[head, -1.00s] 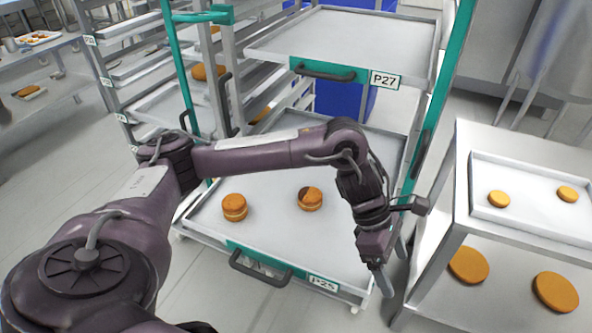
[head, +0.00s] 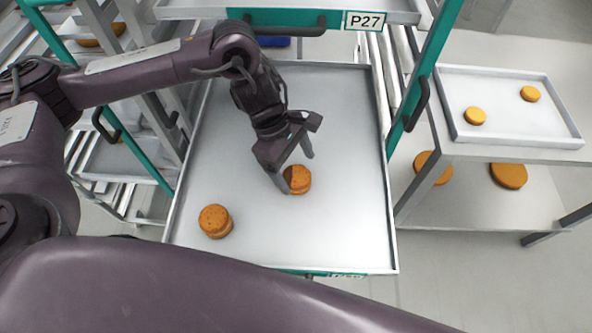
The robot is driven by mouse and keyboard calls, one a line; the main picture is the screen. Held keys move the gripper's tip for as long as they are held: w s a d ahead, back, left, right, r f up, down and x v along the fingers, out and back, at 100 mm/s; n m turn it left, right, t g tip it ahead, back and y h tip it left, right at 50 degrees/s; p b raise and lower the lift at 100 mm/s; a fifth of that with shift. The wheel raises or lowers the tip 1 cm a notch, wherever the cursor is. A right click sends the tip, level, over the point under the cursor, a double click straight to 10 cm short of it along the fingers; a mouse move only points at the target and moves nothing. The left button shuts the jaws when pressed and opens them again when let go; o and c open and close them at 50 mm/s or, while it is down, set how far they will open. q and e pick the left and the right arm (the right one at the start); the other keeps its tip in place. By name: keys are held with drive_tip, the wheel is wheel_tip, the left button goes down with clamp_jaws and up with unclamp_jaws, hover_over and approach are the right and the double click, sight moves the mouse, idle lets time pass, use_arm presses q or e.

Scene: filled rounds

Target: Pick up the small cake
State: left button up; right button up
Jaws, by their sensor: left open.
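Two small round golden-brown cakes sit on the grey tray (head: 340,225) labelled P25. One cake (head: 215,221) stands at the tray's front left. The other cake (head: 299,181) is near the middle, with a dark patch on its left side. My left gripper (head: 297,172) is open just at this middle cake. One finger is at the cake's left side and the other is beyond its upper right. I cannot tell whether they touch it. The near finger hides part of the cake. My right gripper is not in view.
An upper tray (head: 390,10) with a P27 label overhangs the back of the lower tray. Teal rack posts (head: 425,85) stand on both sides. At right, a table holds a tray (head: 520,115) with two small rounds; larger rounds (head: 508,176) lie on the shelf below.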

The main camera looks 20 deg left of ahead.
sight(298, 176)
use_arm(q)
drive_tip(key=shift+a+p+x, duration=0.25)
drive_tip(key=shift+p+x, duration=0.4)
drive_tip(key=shift+x, duration=0.6)
drive_tip(key=shift+w+d+f, duration=0.1)
drive_tip(key=shift+d+f, duration=0.05)
drive_tip(key=shift+f, duration=0.65)
drive_tip(key=shift+d, duration=0.1)
drive_tip(key=c, duration=0.8)
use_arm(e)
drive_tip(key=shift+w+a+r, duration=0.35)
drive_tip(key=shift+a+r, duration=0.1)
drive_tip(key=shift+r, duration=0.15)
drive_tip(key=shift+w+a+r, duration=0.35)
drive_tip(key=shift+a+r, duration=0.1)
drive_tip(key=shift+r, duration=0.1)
